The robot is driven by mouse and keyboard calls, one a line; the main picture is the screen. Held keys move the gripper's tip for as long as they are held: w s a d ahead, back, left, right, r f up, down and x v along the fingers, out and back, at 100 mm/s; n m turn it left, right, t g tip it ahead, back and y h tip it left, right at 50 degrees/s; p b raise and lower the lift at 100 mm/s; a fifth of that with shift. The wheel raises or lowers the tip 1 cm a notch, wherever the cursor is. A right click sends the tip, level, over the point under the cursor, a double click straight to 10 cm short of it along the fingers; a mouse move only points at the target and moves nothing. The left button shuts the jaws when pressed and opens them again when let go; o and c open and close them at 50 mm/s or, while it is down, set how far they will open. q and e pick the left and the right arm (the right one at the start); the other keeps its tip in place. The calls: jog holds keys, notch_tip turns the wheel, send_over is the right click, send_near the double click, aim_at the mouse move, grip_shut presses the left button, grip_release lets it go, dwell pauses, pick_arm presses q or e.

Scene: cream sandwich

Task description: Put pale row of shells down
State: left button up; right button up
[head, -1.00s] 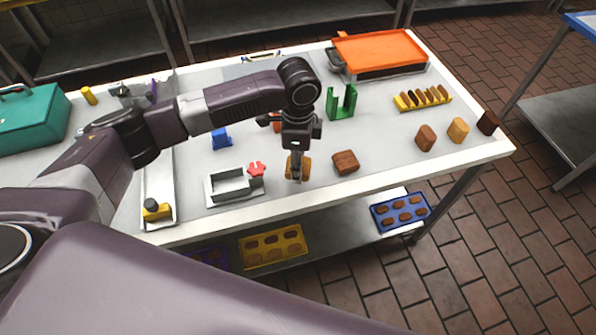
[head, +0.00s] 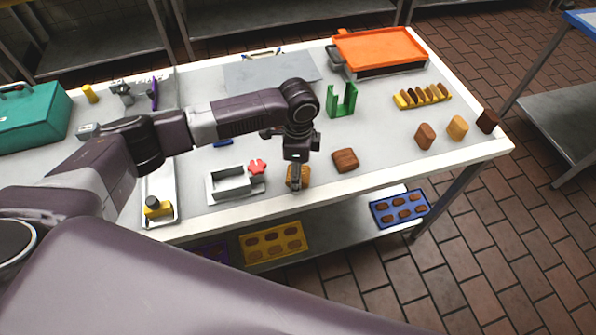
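My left gripper (head: 296,184) points down near the front edge of the table. A pale tan piece (head: 304,176), perhaps the pale row of shells, is at its fingertips, partly hidden behind them. The gripper looks shut on it, and I cannot tell whether the piece touches the table. A brown piece (head: 345,160) lies just to the right. A reddish-brown piece (head: 425,136), a tan piece (head: 458,128) and a dark brown piece (head: 488,121) stand in a line at the right end. My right gripper is not in view.
A white open box (head: 232,190) and a red star-shaped thing (head: 257,167) are left of the gripper. A green holder (head: 342,103), a yellow rack (head: 435,102) of shells and an orange-topped tray (head: 380,48) stand behind. The table (head: 385,165) is clear right of the brown piece.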

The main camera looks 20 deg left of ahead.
pick_arm(q)
jog(key=shift+r, duration=0.15)
notch_tip(320, 180, up, 12)
jog(key=b, duration=0.3)
dwell(0.6)
